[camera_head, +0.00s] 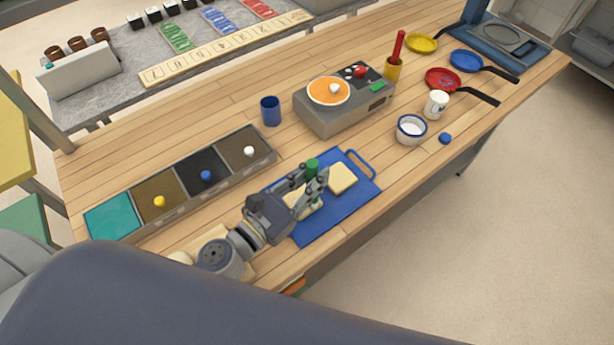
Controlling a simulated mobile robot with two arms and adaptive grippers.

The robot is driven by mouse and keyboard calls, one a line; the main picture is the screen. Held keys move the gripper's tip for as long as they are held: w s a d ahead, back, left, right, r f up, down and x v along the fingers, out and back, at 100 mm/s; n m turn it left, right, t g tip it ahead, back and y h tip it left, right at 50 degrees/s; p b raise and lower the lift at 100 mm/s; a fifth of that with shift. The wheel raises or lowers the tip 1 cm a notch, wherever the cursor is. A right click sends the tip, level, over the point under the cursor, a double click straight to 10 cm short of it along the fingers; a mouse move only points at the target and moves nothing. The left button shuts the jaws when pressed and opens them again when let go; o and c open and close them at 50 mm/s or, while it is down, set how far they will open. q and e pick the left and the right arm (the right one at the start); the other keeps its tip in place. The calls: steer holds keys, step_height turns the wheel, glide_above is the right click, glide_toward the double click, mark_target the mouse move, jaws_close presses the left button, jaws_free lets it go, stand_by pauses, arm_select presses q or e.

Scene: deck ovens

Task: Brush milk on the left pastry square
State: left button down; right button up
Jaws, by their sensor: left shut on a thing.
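Two pale pastry squares lie on a blue board (360,200) on the wooden table. The right pastry square (342,178) is in plain view. The left pastry square (299,205) is partly hidden behind my left gripper (314,186). That gripper is shut on a green-handled tool (312,164), which looks like the brush, held upright over the left square. Its lower end is hidden, so I cannot tell whether it touches the pastry. A white bowl with a blue rim (411,130) holds something white, perhaps milk. My right gripper is not in view.
A compartment tray (178,212) with coloured knobs lies left of the board. A grey appliance with an orange disc (328,92) and a blue cup (270,111) stand behind. A white mug (436,104), a blue ball (445,138) and small pans (443,80) are right.

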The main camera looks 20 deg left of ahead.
arm_select(q)
steer(key=shift+x, duration=1)
steer(key=shift+s, duration=0.15)
steer(key=shift+a, duration=0.3)
steer(key=shift+f, duration=0.1)
steer(key=shift+s+a+f, duration=0.1)
steer(key=shift+s+a, duration=0.2)
steer(key=shift+a, duration=0.05)
steer(key=shift+a+r+b+v, duration=0.15)
steer(key=shift+b+v, duration=0.45)
steer(key=shift+v, duration=0.4)
steer(key=shift+a+r+b+v, duration=0.15)
steer(key=shift+b+v, duration=0.45)
steer(key=shift+v, duration=0.35)
